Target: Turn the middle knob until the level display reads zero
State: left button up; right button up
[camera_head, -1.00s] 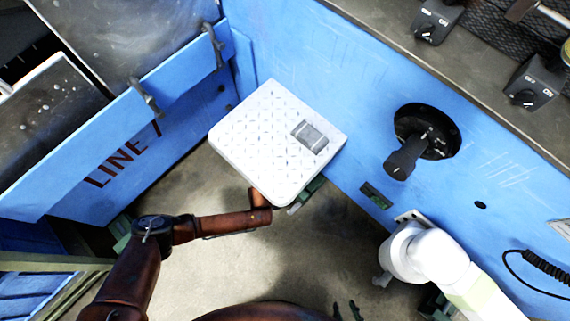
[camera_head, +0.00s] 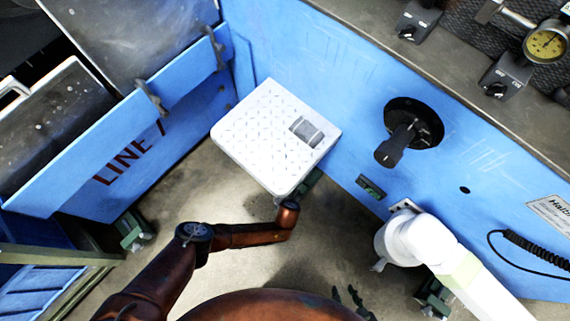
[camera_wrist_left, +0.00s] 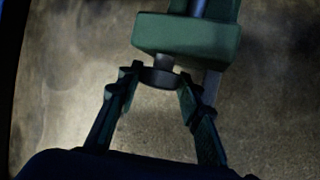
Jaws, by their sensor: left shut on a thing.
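In the left wrist view, my left gripper (camera_wrist_left: 160,88) is shut on a dark round knob (camera_wrist_left: 160,76) beneath a green foot block (camera_wrist_left: 187,40). A finger lies on each side of the knob. In the head view my copper left arm reaches under the white panel, which hides that gripper. A small dark display (camera_head: 371,188) with a greenish readout sits on the blue machine wall; its figures are too small to read. My right gripper (camera_head: 346,295) shows at the bottom edge, its dark fingers apart and empty.
A white textured panel (camera_head: 255,145) juts out above the left arm. A black rotary handle (camera_head: 395,150) and a white elbow-shaped part (camera_head: 410,235) stick out from the blue wall. Other green feet stand at left (camera_head: 135,230) and right (camera_head: 437,295). Bare floor lies between.

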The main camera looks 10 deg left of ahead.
pick_arm(q)
jog(key=shift+f+t+y, duration=0.1)
jog(key=shift+t+y, duration=0.2)
jog(key=shift+y, duration=0.2)
